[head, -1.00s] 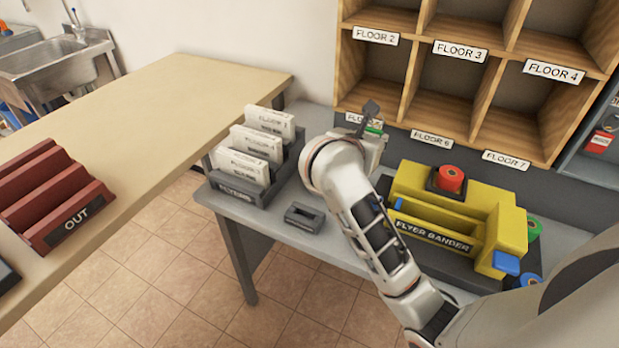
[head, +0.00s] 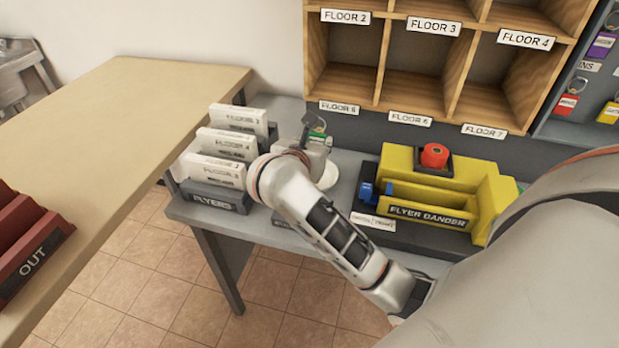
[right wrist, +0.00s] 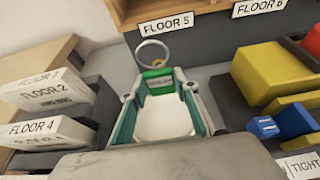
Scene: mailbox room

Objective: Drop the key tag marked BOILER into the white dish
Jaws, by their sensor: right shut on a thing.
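My right gripper (right wrist: 158,85) is shut on a green key tag (right wrist: 157,73) with a metal ring (right wrist: 152,50) standing up above it. The tag's writing is too small to read. The tag also shows in the head view (head: 318,136) at the tip of my right arm, partly hidden by the gripper. The white dish (head: 325,177) sits on the grey table, partly hidden behind my arm. In the right wrist view the white dish (right wrist: 165,120) shows between the fingers, below the tag. My left gripper is not in view.
A flyer rack (head: 215,197) with several white cards stands left of my arm. The yellow flyer bander (head: 490,210) stands to the right. Wooden pigeonholes (head: 385,88) are behind. Key tags hang on a board (head: 585,130) at the far right.

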